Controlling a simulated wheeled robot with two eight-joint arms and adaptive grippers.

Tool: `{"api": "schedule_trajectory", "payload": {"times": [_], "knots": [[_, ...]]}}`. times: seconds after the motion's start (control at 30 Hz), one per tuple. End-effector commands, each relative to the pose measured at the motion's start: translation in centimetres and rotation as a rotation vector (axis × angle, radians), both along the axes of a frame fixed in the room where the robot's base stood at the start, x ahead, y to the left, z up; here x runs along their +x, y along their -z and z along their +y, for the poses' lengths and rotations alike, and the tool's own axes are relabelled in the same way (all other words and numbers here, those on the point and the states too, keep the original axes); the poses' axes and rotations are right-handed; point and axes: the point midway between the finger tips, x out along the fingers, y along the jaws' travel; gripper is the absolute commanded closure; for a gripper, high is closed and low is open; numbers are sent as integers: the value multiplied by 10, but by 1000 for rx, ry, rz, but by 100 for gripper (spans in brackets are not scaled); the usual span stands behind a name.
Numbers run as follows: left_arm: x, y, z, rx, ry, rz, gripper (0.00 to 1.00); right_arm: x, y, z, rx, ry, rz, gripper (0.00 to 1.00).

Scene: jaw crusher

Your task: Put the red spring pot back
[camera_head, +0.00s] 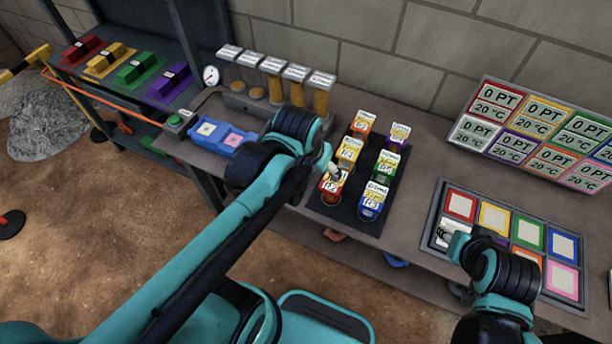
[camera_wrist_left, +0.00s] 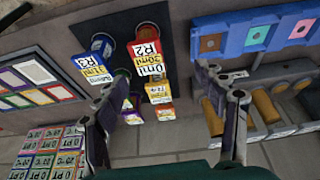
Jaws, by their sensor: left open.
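The red spring pot (camera_head: 331,197), with a label reading R2, stands on a dark mat (camera_head: 345,226) at its front left corner. It also shows in the left wrist view (camera_wrist_left: 148,32), ahead of the fingers. My left gripper (camera_head: 331,172) is beside the red pot's top in the head view; its open fingers (camera_wrist_left: 158,85) have nothing between them that I can see held. Whether they touch the pot I cannot tell. My right gripper (camera_head: 455,246) is over the coloured-square board (camera_head: 437,212), near its left side; its fingers are mostly hidden.
A blue pot (camera_head: 373,203) marked R3 stands close right of the red one. Several other pots stand behind. A blue tray (camera_head: 220,138) and upright tubes (camera_head: 272,88) are at left. A display panel (camera_head: 545,128) stands at back right.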

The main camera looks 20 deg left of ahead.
Motion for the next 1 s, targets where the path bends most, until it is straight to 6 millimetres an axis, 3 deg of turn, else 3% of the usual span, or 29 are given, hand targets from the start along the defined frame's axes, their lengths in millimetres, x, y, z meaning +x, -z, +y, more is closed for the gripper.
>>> {"api": "schedule_trajectory", "payload": {"times": [0.1,0.23,0.67,0.77,1.0], "knots": [[-23,-3,9,2,-9,-117,29,0,0,0,0,0,0,60],[-35,-4,14,6,-15,-209,29,0,0,0,0,0,0,60],[-40,-4,17,9,-18,-263,29,0,0,0,0,0,0,60],[-40,3,17,9,-18,-263,29,0,7,0,0,0,0,60],[-41,41,17,9,-18,-262,29,0,44,0,0,0,0,60]]}}
